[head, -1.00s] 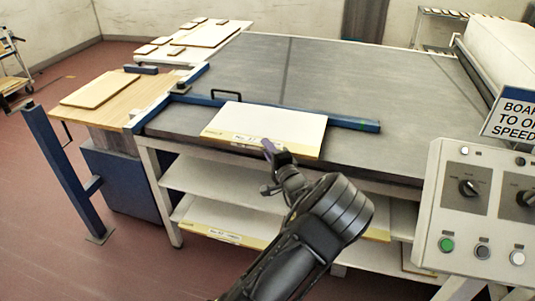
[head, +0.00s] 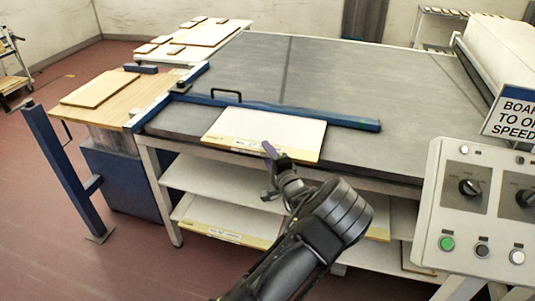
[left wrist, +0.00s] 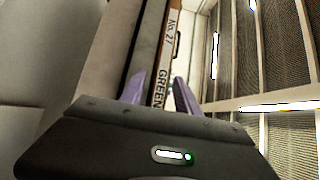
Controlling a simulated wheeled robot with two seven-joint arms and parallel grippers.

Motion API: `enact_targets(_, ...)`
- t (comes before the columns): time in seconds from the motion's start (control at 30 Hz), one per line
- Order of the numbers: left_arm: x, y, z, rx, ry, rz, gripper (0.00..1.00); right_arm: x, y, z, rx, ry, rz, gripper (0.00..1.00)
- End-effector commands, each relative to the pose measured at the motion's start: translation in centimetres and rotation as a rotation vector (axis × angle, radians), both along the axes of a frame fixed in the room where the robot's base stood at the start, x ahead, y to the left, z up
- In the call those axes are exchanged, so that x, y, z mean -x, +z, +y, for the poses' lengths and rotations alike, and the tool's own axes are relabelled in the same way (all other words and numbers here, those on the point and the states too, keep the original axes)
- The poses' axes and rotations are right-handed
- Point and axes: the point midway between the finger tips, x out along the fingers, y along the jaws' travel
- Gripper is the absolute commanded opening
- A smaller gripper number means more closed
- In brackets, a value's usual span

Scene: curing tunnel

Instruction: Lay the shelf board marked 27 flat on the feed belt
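The board marked 27 (head: 268,131) is a white panel with a yellowish front edge. It lies on the near left of the grey feed belt (head: 340,75), just in front of a blue bar, and looks flat. Its edge label (left wrist: 168,35) reads "No. 27" and "GREEN" in the left wrist view. My left gripper (head: 267,169) is at the board's front edge. In the left wrist view the purple fingers of the gripper (left wrist: 159,88) stand apart on either side of the labelled edge, with a gap showing. My right gripper is not in view.
The blue bar (head: 345,121) with a handle crosses the belt behind the board. More boards (head: 215,224) lie on shelves below. A control panel (head: 480,215) stands at the right. A wooden table (head: 75,105) is at the left. The belt beyond the bar is clear.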

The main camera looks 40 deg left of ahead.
Motion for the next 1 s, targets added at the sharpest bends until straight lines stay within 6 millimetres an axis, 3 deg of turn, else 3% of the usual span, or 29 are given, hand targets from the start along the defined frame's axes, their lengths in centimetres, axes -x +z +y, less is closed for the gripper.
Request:
enact_targets(0.27,0.3,0.2,-0.5,0.001,0.000,0.000,0.38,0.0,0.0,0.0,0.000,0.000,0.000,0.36)
enact_targets(0.8,5.0,0.1,-9.1,0.000,-0.002,0.000,0.38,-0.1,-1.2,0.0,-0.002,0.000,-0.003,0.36)
enact_targets(1.0,5.9,0.2,-10.4,0.000,0.000,0.001,0.38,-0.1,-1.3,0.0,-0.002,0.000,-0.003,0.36)
